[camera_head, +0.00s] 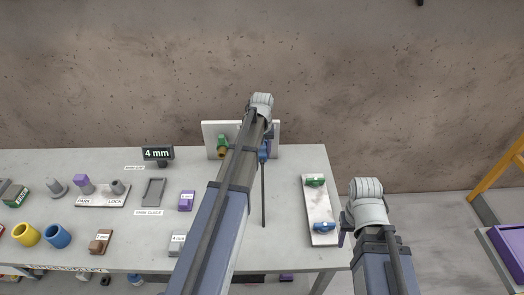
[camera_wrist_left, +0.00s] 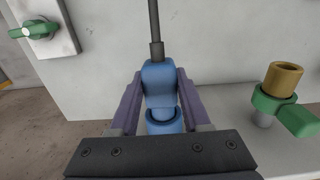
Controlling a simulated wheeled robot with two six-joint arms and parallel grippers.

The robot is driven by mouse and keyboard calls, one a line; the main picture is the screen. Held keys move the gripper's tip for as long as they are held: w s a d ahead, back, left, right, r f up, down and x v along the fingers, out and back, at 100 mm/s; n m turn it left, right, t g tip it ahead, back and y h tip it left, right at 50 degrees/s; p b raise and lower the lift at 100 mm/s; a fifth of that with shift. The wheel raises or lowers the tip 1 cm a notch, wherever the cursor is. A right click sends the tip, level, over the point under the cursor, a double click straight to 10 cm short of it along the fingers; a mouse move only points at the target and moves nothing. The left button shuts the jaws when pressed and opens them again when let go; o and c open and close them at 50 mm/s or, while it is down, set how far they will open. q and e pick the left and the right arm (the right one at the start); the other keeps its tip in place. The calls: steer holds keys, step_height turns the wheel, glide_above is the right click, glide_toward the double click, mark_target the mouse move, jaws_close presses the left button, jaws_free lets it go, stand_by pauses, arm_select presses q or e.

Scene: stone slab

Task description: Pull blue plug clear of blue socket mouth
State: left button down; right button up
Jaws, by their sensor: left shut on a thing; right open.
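The blue plug (camera_wrist_left: 160,75) is between the fingers of my left gripper (camera_wrist_left: 159,90), with a dark cable running from its end. In the head view the blue plug (camera_head: 264,152) shows beside my left arm, its cable hanging down. The blue socket (camera_wrist_left: 164,122) is a ring just below the plug's narrow lighter nose. The nose meets the ring; how deep it sits in the mouth is unclear. In the head view my left arm covers the socket. My right gripper (camera_head: 345,229) is open and empty at the table's right side, largely hidden behind its wrist.
A green socket with a brass plug (camera_head: 223,147) is on the pale upright panel (camera_head: 209,130). A pale plate (camera_head: 318,205) with a green handle (camera_head: 315,181) and a blue handle (camera_head: 324,227) lies to the right. Several blocks and rings occupy the table's left.

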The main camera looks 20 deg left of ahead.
arm_select(q)
steer(key=shift+s+d, duration=0.3)
steer(key=shift+s, duration=0.3)
steer(key=shift+s+d, duration=0.3)
steer(key=shift+s, duration=0.3)
steer(key=shift+r, duration=0.1)
steer(key=s+r+p, duration=0.1)
steer(key=s+d+r+p, duration=0.1)
steer(key=p, duration=0.1)
steer(key=shift+s+d+r, duration=0.15)
steer(key=shift+s+r, duration=0.2)
steer(key=shift+r, duration=0.05)
steer(key=shift+f+b, duration=0.9)
steer(key=shift+f, duration=0.05)
